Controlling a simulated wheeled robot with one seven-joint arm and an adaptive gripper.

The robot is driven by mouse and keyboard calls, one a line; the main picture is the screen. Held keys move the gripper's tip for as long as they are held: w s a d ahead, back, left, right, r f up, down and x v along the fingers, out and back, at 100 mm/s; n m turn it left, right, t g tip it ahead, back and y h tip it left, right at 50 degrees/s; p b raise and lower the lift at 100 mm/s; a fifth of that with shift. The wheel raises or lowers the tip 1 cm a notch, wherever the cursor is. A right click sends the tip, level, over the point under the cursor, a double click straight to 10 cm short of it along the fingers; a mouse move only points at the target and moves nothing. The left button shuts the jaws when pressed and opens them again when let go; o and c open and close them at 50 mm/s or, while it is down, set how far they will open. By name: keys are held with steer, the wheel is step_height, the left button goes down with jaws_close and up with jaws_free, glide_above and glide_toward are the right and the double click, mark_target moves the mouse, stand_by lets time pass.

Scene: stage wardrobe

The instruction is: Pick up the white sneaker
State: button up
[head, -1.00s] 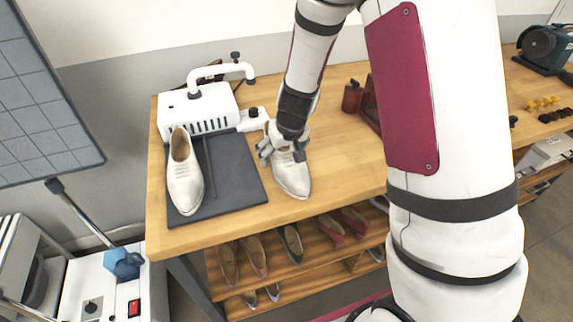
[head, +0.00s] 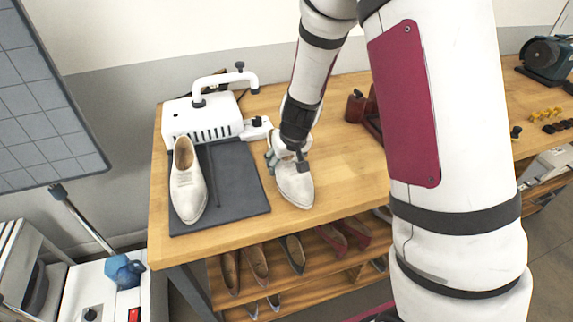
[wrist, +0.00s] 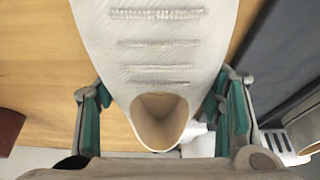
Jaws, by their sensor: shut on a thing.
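My gripper (head: 287,156) is shut on a white shoe (head: 296,187), the white sneaker, at the right of the dark mat on the wooden workbench. Its toe points toward the bench's front edge. In the wrist view the sneaker (wrist: 160,55) fills the middle, with its ridged lacing rows and tan opening showing. Teal finger pads (wrist: 164,112) lie along both sides of it near the opening. I cannot tell whether its sole touches the bench. The gripper hides part of its heel in the head view.
A similar whitish shoe (head: 187,190) lies on the dark mat (head: 236,183), in front of a white machine (head: 201,117). Dark red blocks (head: 356,106) stand behind the sneaker to the right. Several shoes sit on the shelves (head: 215,267) below. Bare bench top lies right of the sneaker.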

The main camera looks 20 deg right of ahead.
steer(key=shift+r, duration=0.8)
steer(key=shift+v, duration=1)
steer(key=r, duration=0.1)
glide_above(297, 196)
steer(key=s, duration=0.2)
steer(key=shift+w, duration=0.1)
steer(key=shift+p, duration=0.85)
